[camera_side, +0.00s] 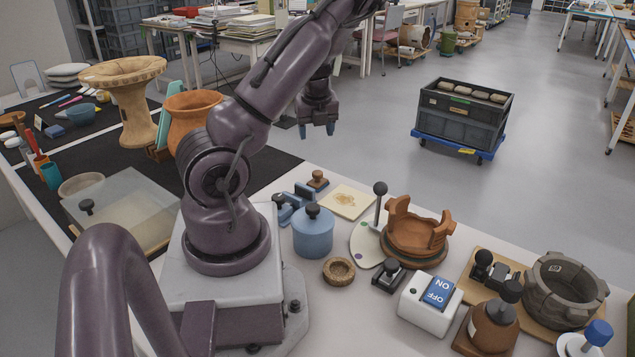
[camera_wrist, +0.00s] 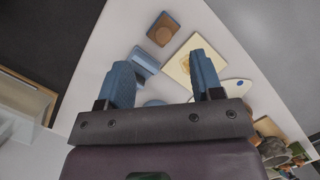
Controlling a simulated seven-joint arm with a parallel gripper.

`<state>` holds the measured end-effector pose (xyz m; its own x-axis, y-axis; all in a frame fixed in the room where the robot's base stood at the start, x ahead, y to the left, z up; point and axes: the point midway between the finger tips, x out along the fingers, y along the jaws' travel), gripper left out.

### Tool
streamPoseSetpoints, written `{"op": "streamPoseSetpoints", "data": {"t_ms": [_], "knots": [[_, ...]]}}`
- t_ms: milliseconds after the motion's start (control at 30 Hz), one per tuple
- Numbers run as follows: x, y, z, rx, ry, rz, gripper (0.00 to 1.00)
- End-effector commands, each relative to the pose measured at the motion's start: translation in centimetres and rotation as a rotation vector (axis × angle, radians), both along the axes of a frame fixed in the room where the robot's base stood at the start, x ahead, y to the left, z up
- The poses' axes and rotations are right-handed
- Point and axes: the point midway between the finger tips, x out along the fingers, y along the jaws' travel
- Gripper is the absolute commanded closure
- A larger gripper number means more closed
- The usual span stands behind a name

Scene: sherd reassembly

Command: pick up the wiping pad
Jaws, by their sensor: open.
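My gripper (camera_side: 318,130) is open and empty, fingers pointing down, above the far edge of the white table. In the wrist view the same pad (camera_wrist: 163,30) shows a blue-grey edge and lies beyond the blue fingertips (camera_wrist: 160,60). A cream square with a brownish stain (camera_side: 347,201) lies to its right, partly hidden by the right finger in the wrist view.
A palette-shaped plate with an upright black-knobbed lever (camera_side: 380,200) and a clay vessel (camera_side: 418,232) stand to the right. The table edge is just beyond the pad.

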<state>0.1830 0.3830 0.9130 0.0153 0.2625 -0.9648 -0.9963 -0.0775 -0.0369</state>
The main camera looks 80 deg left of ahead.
Motion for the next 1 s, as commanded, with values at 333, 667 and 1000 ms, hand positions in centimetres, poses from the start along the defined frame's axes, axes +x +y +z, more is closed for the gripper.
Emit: {"op": "streamPoseSetpoints", "data": {"t_ms": [333, 667, 1000], "knots": [[-0.2, -1.5, -3.4, -0.121, 0.037, -0.078, 0.4], [-0.1, -0.8, -7.8, -0.116, 0.034, -0.079, 0.4], [0.3, 0.0, -11.9, -0.117, 0.034, -0.078, 0.4]]}}
